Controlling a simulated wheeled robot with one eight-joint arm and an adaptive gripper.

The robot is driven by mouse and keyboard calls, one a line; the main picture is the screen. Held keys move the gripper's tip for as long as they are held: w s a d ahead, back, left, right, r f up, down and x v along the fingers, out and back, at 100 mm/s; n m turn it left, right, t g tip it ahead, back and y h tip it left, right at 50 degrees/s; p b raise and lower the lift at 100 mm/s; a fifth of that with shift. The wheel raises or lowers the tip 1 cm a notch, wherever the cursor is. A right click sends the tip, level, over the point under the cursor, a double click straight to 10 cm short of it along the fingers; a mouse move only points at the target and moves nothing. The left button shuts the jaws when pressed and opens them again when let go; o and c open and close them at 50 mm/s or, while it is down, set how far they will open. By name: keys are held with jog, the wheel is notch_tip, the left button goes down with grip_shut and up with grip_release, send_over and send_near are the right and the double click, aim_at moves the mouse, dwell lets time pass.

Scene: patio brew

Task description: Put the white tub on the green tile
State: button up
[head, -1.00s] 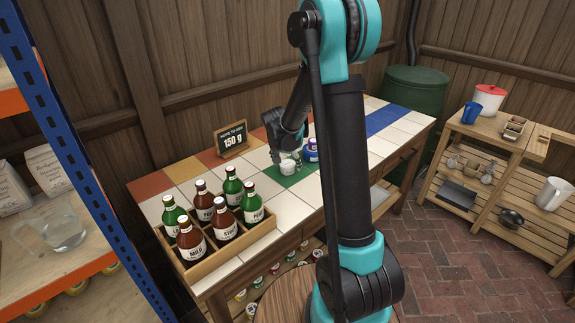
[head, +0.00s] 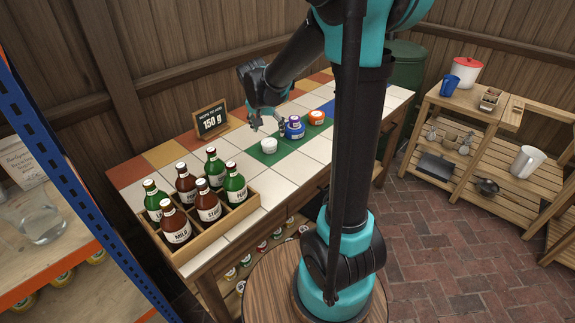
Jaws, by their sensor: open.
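The white tub (head: 269,146) stands upright on the green tile area (head: 288,149) of the tiled counter, near its front part. My gripper (head: 267,124) is open and empty, just behind and above the white tub, with a visible gap between them. A blue tub with a pale lid (head: 294,131) stands to the right of the white tub, close to my gripper's right finger. An orange and white tub (head: 316,118) stands further right.
A wooden crate (head: 212,236) of several bottles fills the counter's left front. A small black sign (head: 211,119) reading 150 g stands at the back. A blue tile area (head: 329,108) lies to the right. White tiles in front of the tubs are clear.

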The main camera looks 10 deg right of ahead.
jog(key=s+d+f+n, duration=0.1)
jog(key=s+f+n, duration=0.1)
jog(key=s, duration=0.6)
jog(key=s+d+f+n+y, duration=0.1)
jog(key=s+d+f+n, duration=0.1)
jog(key=s, duration=0.6)
jog(key=s+d+f+n+y, duration=0.1)
jog(key=s+f, duration=0.3)
jog(key=s, duration=0.4)
jog(key=shift+s+d+n, duration=0.15)
jog(key=shift+d+n, duration=0.35)
jog(key=shift+d, duration=0.05)
